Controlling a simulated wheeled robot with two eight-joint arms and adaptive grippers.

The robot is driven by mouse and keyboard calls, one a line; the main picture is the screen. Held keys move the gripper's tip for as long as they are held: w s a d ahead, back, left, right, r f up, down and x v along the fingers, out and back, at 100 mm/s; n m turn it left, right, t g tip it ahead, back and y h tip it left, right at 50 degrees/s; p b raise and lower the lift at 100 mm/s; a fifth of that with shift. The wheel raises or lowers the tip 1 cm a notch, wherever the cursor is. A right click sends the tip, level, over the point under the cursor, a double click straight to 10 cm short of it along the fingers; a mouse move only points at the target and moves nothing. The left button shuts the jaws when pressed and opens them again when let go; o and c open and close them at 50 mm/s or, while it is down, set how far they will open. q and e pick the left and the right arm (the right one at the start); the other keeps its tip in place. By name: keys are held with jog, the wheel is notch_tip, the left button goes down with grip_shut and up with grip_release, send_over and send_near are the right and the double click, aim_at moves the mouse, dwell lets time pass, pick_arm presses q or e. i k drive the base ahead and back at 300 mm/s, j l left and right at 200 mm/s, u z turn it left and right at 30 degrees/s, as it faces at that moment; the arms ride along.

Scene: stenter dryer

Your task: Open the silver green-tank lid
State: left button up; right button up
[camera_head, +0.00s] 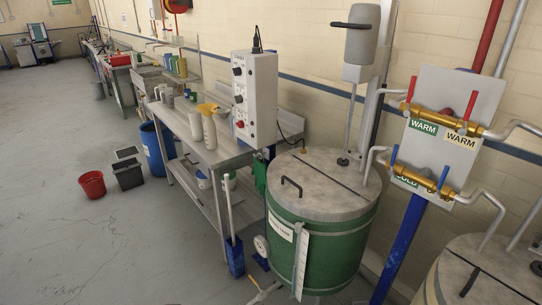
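The green tank (334,247) stands on the floor right of centre, near the wall. Its round silver-grey lid (318,201) lies flat on top and looks closed. A dark seam crosses the lid. A black bar handle (291,186) stands up on the front left part of the lid. A vertical mixer shaft (351,125) with a grey motor (362,34) above it meets the lid's back part. Neither of my grippers is in view.
A steel bench (206,148) with bottles and a control box (255,97) stands left of the tank. A valve panel (450,130) and a second tank (480,277) are to the right. The floor at left is mostly clear, except for a red bucket (92,184) and bins.

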aim_at(300, 184)
jog(key=i+j+z, duration=0.2)
jog(key=z, duration=0.2)
jog(key=i+j+z, duration=0.55)
jog(key=j+z, duration=0.2)
